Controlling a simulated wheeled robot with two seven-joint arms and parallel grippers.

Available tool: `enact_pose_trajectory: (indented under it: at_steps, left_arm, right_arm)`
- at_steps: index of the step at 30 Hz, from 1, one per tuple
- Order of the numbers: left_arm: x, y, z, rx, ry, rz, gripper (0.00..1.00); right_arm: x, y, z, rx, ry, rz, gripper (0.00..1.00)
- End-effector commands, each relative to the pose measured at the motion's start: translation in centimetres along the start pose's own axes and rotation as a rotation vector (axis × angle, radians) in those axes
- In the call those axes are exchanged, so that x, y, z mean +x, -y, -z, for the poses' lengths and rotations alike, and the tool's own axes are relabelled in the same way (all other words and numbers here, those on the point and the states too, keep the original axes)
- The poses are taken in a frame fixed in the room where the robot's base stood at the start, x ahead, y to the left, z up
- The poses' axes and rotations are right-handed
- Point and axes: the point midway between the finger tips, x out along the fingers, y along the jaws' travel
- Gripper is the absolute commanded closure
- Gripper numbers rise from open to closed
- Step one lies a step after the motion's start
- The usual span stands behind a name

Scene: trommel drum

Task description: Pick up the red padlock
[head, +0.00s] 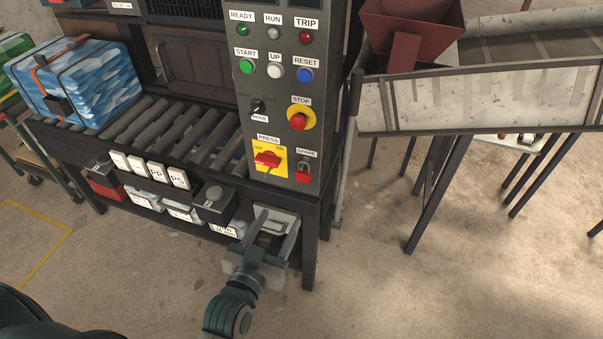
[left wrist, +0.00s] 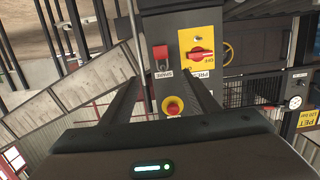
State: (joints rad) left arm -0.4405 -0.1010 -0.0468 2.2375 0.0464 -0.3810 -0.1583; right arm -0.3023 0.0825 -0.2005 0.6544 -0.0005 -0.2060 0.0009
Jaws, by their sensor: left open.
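The red padlock (head: 303,176) hangs on the dark control panel under a SPARE label, beside the yellow PRESS switch (head: 268,159). In the left wrist view the padlock (left wrist: 160,53) shows near the upper middle, with the switch (left wrist: 201,52) to its right. My left gripper (head: 280,217) is open and empty, below the panel in the head view and apart from the padlock. In the left wrist view its fingers (left wrist: 160,74) frame the panel, with the padlock seen just beyond the gap between their tips. My right gripper is not in view.
The red STOP button (head: 298,121) sits above the padlock. Small bins (head: 181,211) and a grey box (head: 209,194) line the lower frame at left. A steel trough (head: 480,100) stands right; floor in front is open.

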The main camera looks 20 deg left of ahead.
Motion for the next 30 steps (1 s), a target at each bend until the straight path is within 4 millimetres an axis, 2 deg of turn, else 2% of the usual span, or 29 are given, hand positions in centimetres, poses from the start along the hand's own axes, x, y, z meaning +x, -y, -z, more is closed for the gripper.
enact_pose_trajectory:
  at_steps: [7,11,19,30]
  left_arm:
    - [0.2,0.0,0.0,0.000,0.000,0.000,0.45]
    - [1.0,0.0,0.1,0.000,0.000,0.000,0.45]
    - [5.0,0.0,0.3,0.000,-0.001,0.000,0.45]
    - [11.1,0.0,0.1,0.000,0.000,-0.001,0.45]
  right_arm:
    - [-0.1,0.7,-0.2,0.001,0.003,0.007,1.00]
    - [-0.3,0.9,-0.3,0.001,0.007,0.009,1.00]
    - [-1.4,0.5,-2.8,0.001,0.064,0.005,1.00]
    - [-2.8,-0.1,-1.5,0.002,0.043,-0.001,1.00]
